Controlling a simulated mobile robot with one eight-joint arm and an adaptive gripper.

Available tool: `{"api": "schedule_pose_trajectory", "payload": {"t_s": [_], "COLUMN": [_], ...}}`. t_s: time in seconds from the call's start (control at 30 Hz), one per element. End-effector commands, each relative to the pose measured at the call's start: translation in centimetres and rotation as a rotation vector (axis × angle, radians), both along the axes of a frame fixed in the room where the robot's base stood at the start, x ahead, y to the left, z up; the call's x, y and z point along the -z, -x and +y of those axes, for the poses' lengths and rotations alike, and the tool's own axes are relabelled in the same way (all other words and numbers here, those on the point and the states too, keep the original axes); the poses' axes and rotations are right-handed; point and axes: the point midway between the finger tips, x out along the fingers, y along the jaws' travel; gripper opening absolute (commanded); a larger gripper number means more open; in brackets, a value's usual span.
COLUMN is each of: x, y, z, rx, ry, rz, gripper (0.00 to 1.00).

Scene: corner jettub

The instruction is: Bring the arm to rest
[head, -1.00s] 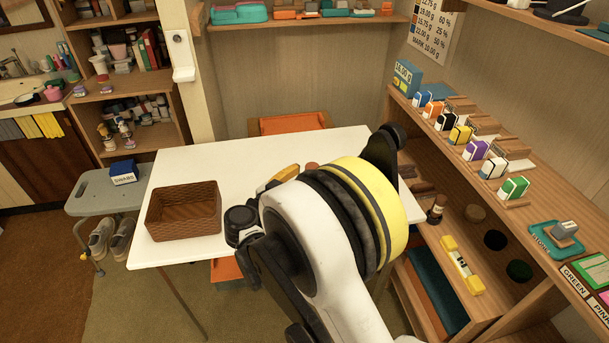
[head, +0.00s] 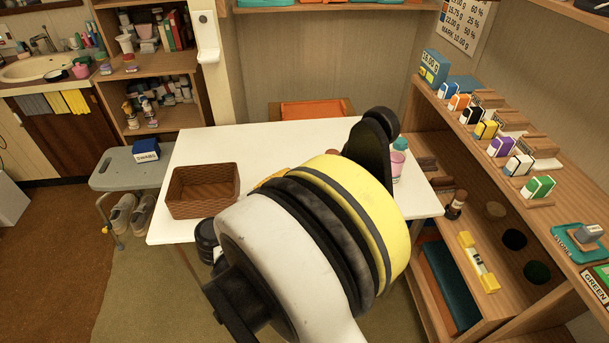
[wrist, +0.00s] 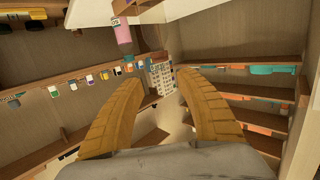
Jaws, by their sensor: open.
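My arm, with white, black and yellow links, fills the lower middle of the head view, in front of the white table (head: 265,142). My gripper (wrist: 165,85) shows in the wrist view as two tan, ribbed fingers spread well apart. No object is between the fingers. Behind them, the wrist view shows shelves, a wall and a posted price sheet (wrist: 161,75). In the head view the gripper's fingertips are hidden behind the arm, apart from a small tan part.
A brown wicker basket (head: 203,192) stands on the table's left side. A shelf (head: 480,215) with small coloured boxes runs along the right. A grey stool (head: 125,172) with a blue box (head: 146,150) is left of the table.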

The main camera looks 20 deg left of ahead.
Motion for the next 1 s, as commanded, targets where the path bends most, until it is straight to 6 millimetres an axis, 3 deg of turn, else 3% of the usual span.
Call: {"api": "schedule_pose_trajectory", "payload": {"t_s": [0.47, 0.57, 0.67, 0.8, 0.9, 1.0], "x": [0.0, -0.6, -1.9, -4.6, -6.2, -7.5], "y": [0.0, -0.8, -2.7, -5.6, -6.2, -5.5], "z": [-0.1, -1.1, -4.3, -12.1, -18.4, -24.3], "rx": [0.001, 0.011, 0.037, 0.069, 0.074, 0.059], "ry": [0.001, 0.014, 0.048, 0.109, 0.133, 0.137], "rz": [0.001, 0.027, 0.106, 0.294, 0.435, 0.560], "gripper": [0.41, 0.41, 0.41, 0.41, 0.41, 0.41]}}
